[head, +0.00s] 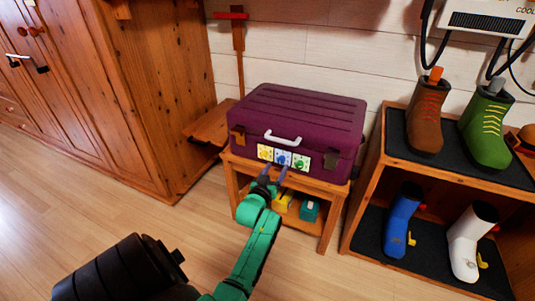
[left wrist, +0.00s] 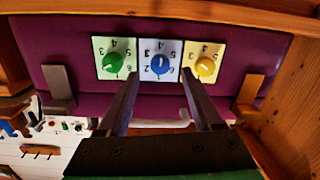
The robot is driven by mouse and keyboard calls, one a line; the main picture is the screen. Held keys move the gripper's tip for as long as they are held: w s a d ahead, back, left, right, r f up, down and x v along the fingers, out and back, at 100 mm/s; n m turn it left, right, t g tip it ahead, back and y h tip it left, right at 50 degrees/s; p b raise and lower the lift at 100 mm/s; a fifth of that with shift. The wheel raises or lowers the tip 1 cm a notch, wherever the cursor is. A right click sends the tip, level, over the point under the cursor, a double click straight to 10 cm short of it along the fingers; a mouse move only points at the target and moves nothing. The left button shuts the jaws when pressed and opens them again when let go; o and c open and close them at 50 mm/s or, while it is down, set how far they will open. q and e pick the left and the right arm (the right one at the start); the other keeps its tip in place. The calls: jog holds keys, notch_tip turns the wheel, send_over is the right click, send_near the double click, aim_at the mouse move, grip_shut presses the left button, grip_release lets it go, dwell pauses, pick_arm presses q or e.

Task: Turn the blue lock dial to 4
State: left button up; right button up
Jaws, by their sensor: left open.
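The blue lock dial (head: 282,160) is the middle one of three on the front of a purple suitcase (head: 300,115). In the left wrist view the blue dial (left wrist: 160,66) sits on a white plate with numerals that appear upside down. Its pale pointer mark is too small to read surely. My left gripper (head: 273,174) is open just in front of the suitcase. In the left wrist view its two fingers (left wrist: 159,76) reach toward the blue dial, one to each side, with nothing between them. Contact cannot be told. My right gripper is out of view.
A yellow dial (head: 265,153) and a green dial (head: 300,163) flank the blue one closely. The suitcase's white handle (head: 283,138) is just above. The suitcase rests on a wooden stand (head: 329,205). A boot shelf (head: 367,205) stands at right; open floor lies left.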

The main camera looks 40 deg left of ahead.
pick_arm(q)
jog(key=p+v, duration=0.2)
jog(key=v, duration=0.8)
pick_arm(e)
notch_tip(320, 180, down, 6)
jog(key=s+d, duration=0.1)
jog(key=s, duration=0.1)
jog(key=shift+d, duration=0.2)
pick_arm(q)
jog(key=shift+s+d, duration=0.1)
